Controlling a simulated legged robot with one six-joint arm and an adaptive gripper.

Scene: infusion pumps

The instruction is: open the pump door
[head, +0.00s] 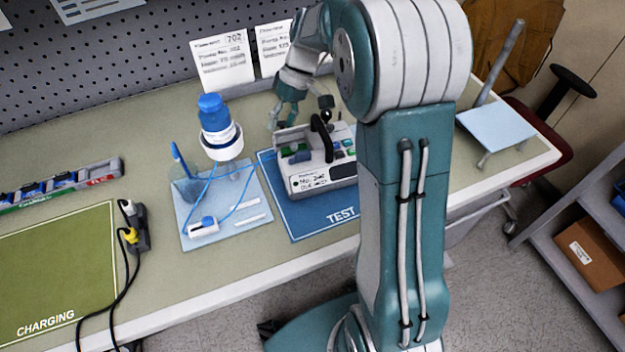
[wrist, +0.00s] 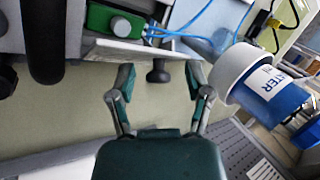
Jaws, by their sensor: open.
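The pump (head: 322,178) is a white box with a dark arched handle (head: 321,137), standing on the blue TEST mat (head: 311,218). My gripper (head: 287,113) is at its far side in the head view. In the wrist view my gripper (wrist: 160,70) is open, with one finger on each side of a dark knob (wrist: 158,74). The knob projects from below a thin white panel (wrist: 120,50), which looks like the pump door seen edge-on. I cannot tell whether the fingers touch the knob or panel. A green part (wrist: 116,20) shows behind the panel.
A blue-capped bottle (head: 217,122) stands left of the pump; it is close to my right finger in the wrist view (wrist: 262,88). Blue tubing runs over a light-blue mat (head: 192,222). A green CHARGING mat (head: 60,270) lies left. Two sign cards (head: 222,62) stand behind.

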